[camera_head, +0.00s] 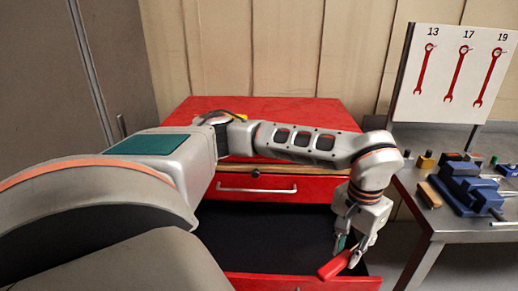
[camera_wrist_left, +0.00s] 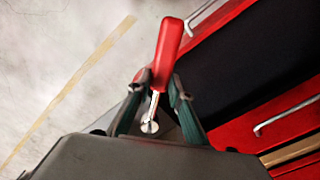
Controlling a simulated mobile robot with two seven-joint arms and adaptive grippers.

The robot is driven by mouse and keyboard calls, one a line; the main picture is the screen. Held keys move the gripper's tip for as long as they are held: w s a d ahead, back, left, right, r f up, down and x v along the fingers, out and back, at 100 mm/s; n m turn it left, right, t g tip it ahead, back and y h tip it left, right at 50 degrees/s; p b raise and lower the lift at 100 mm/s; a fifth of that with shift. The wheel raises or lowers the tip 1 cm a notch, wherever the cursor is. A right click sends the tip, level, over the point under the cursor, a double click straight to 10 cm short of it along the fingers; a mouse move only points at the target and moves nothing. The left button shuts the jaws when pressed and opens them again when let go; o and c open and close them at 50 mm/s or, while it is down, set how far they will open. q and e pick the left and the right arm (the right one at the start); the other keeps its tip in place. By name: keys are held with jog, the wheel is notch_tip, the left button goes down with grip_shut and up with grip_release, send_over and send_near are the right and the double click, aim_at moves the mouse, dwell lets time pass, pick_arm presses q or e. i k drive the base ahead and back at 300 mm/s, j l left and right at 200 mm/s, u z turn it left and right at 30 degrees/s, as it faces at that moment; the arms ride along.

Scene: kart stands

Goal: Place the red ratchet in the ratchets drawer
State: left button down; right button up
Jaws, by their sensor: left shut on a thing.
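My left gripper (camera_head: 350,247) is shut on the red ratchet (camera_head: 334,265), low at the right end of an open drawer (camera_head: 270,235). The left wrist view shows the ratchet's red handle (camera_wrist_left: 167,48) pointing away from the gripper (camera_wrist_left: 158,92), with its metal shaft and round head between the fingers. In that view the ratchet is beside the drawer's red front edge, with pale floor on its other side. The drawer has a dark inside, and the part I see looks empty. My arm hides part of it. My right gripper is not in view.
The red cabinet (camera_head: 270,108) stands against a panelled wall, with a closed drawer handle (camera_head: 257,190) above the open drawer. On the right, a metal workbench (camera_head: 445,222) holds a blue vise (camera_head: 465,187). A board (camera_head: 455,75) above shows wrenches marked 13, 17 and 19.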

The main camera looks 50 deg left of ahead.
aim_at(237, 246)
jog(key=i+u, duration=0.1)
jog(key=u, duration=0.9)
jog(key=i+j+u, duration=0.15)
jog(key=i+j, duration=0.2)
jog(key=i, duration=0.1)
